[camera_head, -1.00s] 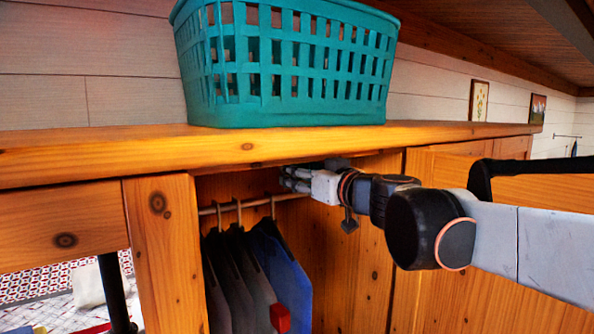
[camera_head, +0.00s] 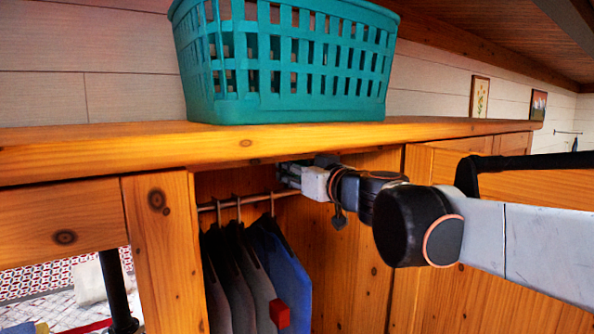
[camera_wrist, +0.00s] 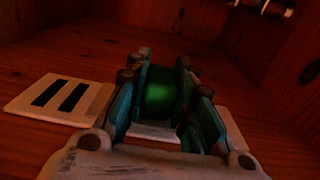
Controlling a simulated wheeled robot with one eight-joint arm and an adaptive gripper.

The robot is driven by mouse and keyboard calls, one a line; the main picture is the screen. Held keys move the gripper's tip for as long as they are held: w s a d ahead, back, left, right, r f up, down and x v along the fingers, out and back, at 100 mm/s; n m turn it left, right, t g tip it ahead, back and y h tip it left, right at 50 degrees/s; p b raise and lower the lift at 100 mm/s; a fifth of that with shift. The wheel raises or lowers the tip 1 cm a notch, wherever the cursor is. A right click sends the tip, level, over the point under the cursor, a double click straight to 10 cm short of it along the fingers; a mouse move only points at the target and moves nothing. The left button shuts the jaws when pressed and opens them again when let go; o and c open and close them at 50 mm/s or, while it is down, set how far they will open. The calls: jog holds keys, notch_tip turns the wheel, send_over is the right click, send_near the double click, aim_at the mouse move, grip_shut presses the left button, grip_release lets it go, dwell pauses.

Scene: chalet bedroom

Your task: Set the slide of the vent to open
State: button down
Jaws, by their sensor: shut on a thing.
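The vent (camera_wrist: 60,97) is a pale plate with dark slots on a wooden surface inside the closet, seen at the left in the wrist view. Its slots on the left look uncovered. More of the pale plate shows beneath and to the right of my gripper (camera_wrist: 158,92). My gripper is shut on a green piece (camera_wrist: 158,95) between its fingers, which appears to be the vent's slide. The fingers hide much of the plate around it. In the head view my gripper (camera_head: 284,173) reaches into the closet's upper part, and the vent cannot be made out there.
A teal basket (camera_head: 290,108) stands on the wooden top (camera_head: 90,145) above the opening. Dark and blue clothes (camera_head: 280,262) hang from a rail (camera_head: 230,202) below my gripper. Wooden closet walls (camera_head: 355,250) surround it closely.

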jog(key=s+a, duration=0.1)
jog(key=a, duration=0.1)
jog(key=shift+s+a, duration=0.3)
jog(key=shift+s, duration=0.05)
jog(key=c, duration=1.4)
grip_release()
jog(key=shift+s+a, duration=0.1)
jog(key=shift+a, duration=0.05)
jog(key=shift+o, duration=0.2)
jog(key=shift+a, duration=0.1)
jog(key=v, duration=1.2)
